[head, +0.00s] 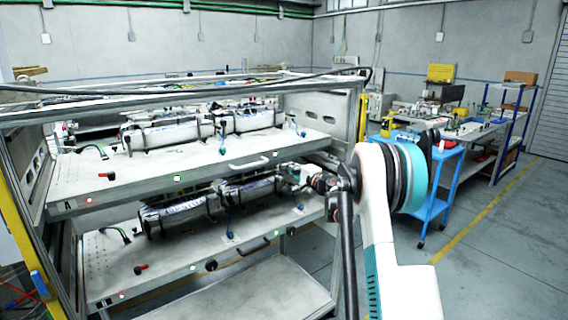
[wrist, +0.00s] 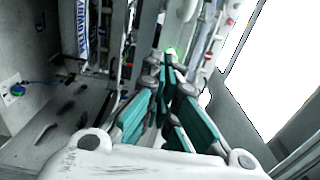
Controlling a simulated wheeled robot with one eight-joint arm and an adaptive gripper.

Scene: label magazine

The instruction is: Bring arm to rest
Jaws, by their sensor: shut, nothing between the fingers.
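My gripper (wrist: 170,68) shows in the wrist view with its teal-padded fingers drawn together at the tips and nothing between them. In the head view my white and teal arm fills the right middle, and my gripper (head: 308,184) is at the right end of the rack, close to the lower shelf. The rack's upper shelf (head: 125,190) and lower shelf (head: 115,265) each carry long silver and black assemblies. In the wrist view part of an assembly with a blue-and-white label (wrist: 83,28) stands left of the fingers. How far the fingers are from the rack cannot be told.
A blue cart (head: 432,208) is to the right behind my arm, with a workbench (head: 480,130) beyond. Open grey floor (head: 500,240) with a yellow line lies at the right.

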